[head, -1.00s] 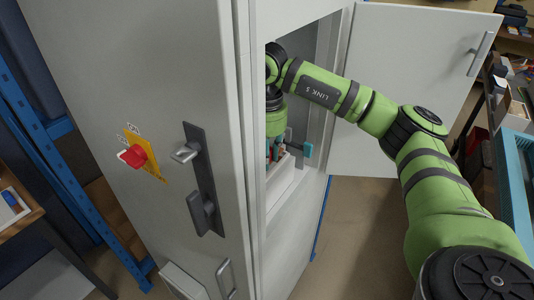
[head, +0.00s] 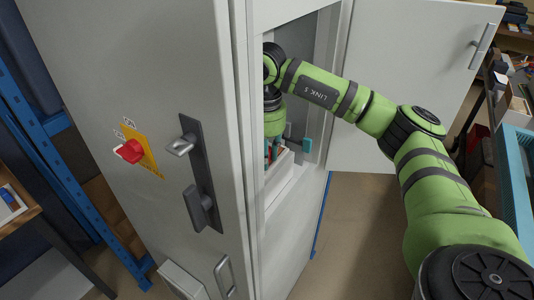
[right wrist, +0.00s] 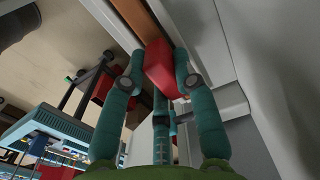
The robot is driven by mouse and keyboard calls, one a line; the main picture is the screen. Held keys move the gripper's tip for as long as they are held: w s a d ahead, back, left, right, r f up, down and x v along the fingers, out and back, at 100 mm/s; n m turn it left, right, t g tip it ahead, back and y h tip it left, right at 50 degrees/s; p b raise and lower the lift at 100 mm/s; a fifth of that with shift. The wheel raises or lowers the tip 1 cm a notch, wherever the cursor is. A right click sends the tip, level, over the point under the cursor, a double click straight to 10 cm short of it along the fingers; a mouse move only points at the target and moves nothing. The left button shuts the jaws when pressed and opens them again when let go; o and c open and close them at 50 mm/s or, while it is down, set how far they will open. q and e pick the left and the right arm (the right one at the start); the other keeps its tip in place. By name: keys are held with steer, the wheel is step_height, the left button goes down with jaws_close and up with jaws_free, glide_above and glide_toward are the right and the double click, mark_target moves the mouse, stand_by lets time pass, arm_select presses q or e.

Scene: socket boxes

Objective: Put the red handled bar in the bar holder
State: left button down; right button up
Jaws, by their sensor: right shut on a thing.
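My right gripper (head: 274,150) reaches into the open compartment of the grey cabinet, partly hidden by the cabinet's front edge. In the right wrist view its teal fingers (right wrist: 160,70) are shut on the red handle (right wrist: 160,66) of the bar. The rest of the bar cannot be made out clearly; a brown strip (right wrist: 140,22) shows beyond the handle. In the head view the handle is mostly hidden by the fingers. I cannot pick out the bar holder with certainty. My left gripper is not in view.
The grey cabinet (head: 110,60) has a red rotary switch (head: 130,151) and a dark latch plate (head: 201,175) on its near face. Its open door (head: 415,70) stands behind my right arm. A white ledge (head: 280,178) lies below the gripper. A blue rack (head: 45,150) stands left.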

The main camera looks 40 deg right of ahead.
steer(key=shift+a, duration=0.1)
steer(key=o, duration=1.1)
steer(key=shift+o, duration=0.2)
